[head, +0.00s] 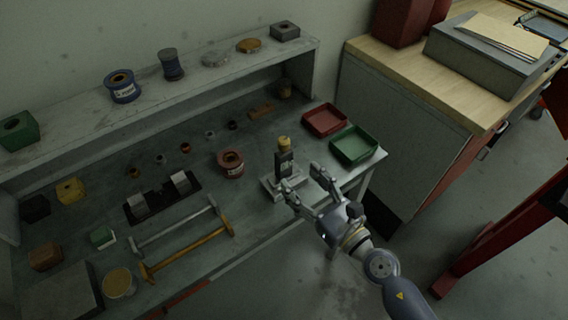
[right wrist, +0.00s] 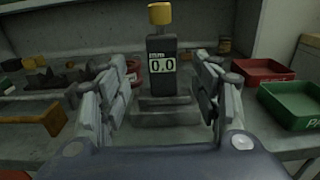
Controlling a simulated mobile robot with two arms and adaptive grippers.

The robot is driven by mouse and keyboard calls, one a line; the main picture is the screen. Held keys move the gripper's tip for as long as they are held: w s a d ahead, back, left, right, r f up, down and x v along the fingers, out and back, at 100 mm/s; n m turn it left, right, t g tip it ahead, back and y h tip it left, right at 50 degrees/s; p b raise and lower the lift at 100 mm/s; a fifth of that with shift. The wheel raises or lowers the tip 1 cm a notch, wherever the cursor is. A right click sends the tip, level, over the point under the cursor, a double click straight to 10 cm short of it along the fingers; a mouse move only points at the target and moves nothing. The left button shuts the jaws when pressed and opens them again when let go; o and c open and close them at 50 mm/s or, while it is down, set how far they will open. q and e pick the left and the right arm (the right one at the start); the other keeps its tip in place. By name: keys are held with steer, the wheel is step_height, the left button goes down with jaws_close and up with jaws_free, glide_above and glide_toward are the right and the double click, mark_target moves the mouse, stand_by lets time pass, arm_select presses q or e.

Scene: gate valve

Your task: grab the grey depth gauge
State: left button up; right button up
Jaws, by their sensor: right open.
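The grey depth gauge (head: 284,165) stands upright on the bench, near its right end, on a flat grey base. It has a dark grey body and a yellow knob on top. In the right wrist view the gauge (right wrist: 162,65) faces me, with a small display that reads 0.0. My right gripper (head: 305,178) is open and empty, at the front right of the gauge. In the right wrist view the fingers of my right gripper (right wrist: 160,95) stand left and right of the gauge, which is between them and a little beyond. My left gripper is not in view.
A red tray (head: 324,120) and a green tray (head: 354,146) sit right of the gauge. A red-brown spool (head: 231,163) stands to its left. A silver bar (head: 172,231) and an orange bar (head: 187,249) lie further left. A shelf (head: 200,75) runs along the back.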

mark_target(287, 161)
steer(key=x, duration=0.3)
steer(key=shift+w, duration=0.2)
steer(key=shift+w+a+r+p, duration=0.2)
steer(key=shift+w+p, duration=0.05)
steer(key=shift+p, duration=0.15)
steer(key=p+x, duration=0.1)
steer(key=x, duration=0.2)
steer(key=shift+w+a+r, duration=0.1)
steer(key=shift+w+r, duration=0.1)
steer(key=shift+w+a+f, duration=0.1)
steer(key=shift+w+a, duration=0.2)
steer(key=shift+w, duration=0.15)
steer(key=shift+s, duration=0.1)
steer(key=c, duration=0.4)
jaws_close()
